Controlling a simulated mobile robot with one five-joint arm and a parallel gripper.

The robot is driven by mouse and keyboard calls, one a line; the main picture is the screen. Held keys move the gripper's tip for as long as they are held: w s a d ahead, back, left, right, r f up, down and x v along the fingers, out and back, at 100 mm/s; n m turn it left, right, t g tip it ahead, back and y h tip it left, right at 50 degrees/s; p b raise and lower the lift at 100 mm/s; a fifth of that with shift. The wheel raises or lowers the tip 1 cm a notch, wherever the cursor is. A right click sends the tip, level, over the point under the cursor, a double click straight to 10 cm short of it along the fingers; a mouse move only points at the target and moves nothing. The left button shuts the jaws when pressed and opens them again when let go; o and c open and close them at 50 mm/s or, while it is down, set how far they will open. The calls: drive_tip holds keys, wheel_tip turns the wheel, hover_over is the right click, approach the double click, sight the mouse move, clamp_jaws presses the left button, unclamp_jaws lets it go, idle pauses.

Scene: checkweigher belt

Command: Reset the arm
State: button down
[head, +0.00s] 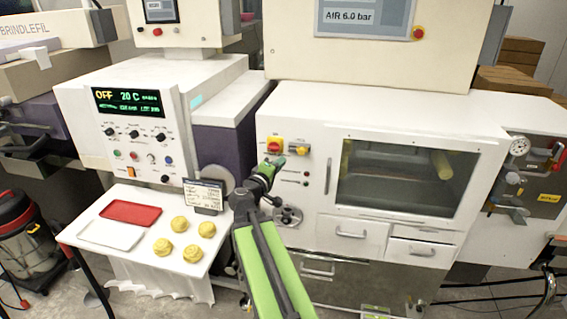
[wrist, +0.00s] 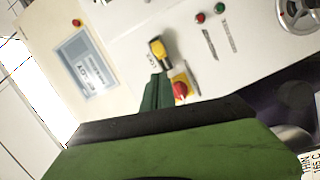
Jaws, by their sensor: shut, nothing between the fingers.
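My gripper (head: 277,163) is at the end of my green and black arm, in front of the white machine in the head view. Its tip is close to the red and yellow knob (head: 273,146) and the yellow switch (head: 298,150), and it overlaps that panel in the picture. In the wrist view the green fingers (wrist: 157,92) are together, with nothing seen between them. The red knob (wrist: 180,88) is just right of the fingertips and the yellow switch (wrist: 158,50) is above them. I cannot tell if the fingers touch anything.
A white side table (head: 85,222) at left holds a red tray (head: 131,213), a white tray (head: 109,235), several yellow dough pieces (head: 163,247) and a small sign (head: 203,194). A handwheel (head: 288,217) sits below the knobs. A windowed door (head: 400,180) is at right, a vacuum (head: 28,240) far left.

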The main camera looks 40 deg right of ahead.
idle(0.3)
drive_tip(key=w+a+f+y+b, duration=0.1)
drive_tip(key=w+a+f+y, duration=0.2)
drive_tip(key=a+f, duration=0.5)
drive_tip(key=w+a+f+y+b, duration=0.25)
drive_tip(key=a+f, duration=0.25)
drive_tip(key=a, duration=0.7)
drive_tip(key=s+a+f+g+y, duration=0.3)
drive_tip(key=s+a+f+y, duration=0.2)
drive_tip(key=a, duration=0.6)
drive_tip(key=s+a+f+m+g+y, duration=0.1)
drive_tip(key=s+a+f+g+y, duration=0.2)
drive_tip(key=a, duration=0.8)
drive_tip(key=s+f+y, duration=0.2)
drive_tip(key=s+f, duration=0.1)
drive_tip(key=f, duration=0.1)
drive_tip(key=shift+a+f+g+y, duration=0.2)
drive_tip(key=shift+g+y, duration=0.1)
drive_tip(key=shift+y, duration=0.05)
